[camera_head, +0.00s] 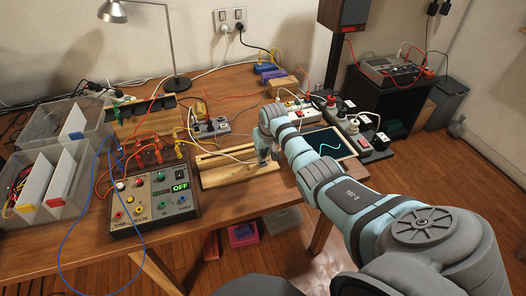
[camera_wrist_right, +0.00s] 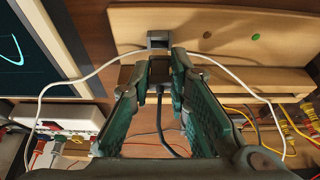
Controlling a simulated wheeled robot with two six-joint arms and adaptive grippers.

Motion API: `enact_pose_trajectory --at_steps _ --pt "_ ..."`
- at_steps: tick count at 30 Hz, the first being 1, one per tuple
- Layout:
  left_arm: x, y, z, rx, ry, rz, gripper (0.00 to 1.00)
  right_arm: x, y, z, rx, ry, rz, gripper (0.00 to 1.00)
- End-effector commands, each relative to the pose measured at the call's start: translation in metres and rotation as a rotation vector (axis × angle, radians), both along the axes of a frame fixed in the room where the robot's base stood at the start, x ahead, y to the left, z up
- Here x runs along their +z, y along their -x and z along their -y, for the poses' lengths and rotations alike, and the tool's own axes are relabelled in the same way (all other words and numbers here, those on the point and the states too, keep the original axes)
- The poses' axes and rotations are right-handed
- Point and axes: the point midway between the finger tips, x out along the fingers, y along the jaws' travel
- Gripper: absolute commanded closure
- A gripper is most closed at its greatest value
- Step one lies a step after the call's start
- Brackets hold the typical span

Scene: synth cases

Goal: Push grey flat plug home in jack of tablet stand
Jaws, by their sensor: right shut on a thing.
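The wooden tablet stand (camera_head: 238,177) lies near the front edge of the table, and its board (camera_wrist_right: 215,45) fills the top of the right wrist view. A small dark grey jack block (camera_wrist_right: 158,40) sits against the board. My right gripper (camera_head: 268,158) is over the stand's right part. In the right wrist view its fingertips (camera_wrist_right: 158,62) are shut on the grey flat plug (camera_wrist_right: 160,74), just below the jack. The fingers partly hide the plug, and I cannot tell how deep it sits. A dark cord (camera_wrist_right: 163,125) trails from it. My left gripper is not in view.
A white cable (camera_wrist_right: 85,80) arcs past the fingertips. A dark screen (camera_head: 330,143) lies right of the stand, power strips (camera_head: 300,112) behind. A control box (camera_head: 152,203) with leads and clear bins (camera_head: 50,185) stand left.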

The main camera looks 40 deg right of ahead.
Motion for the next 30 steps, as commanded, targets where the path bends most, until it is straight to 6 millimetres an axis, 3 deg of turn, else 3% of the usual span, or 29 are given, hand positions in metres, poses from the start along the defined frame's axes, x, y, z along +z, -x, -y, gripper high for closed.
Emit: enact_pose_trajectory --at_steps 30 --pt "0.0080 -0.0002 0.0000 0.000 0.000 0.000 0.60 0.0003 0.0008 0.0003 0.000 0.000 0.000 1.00"
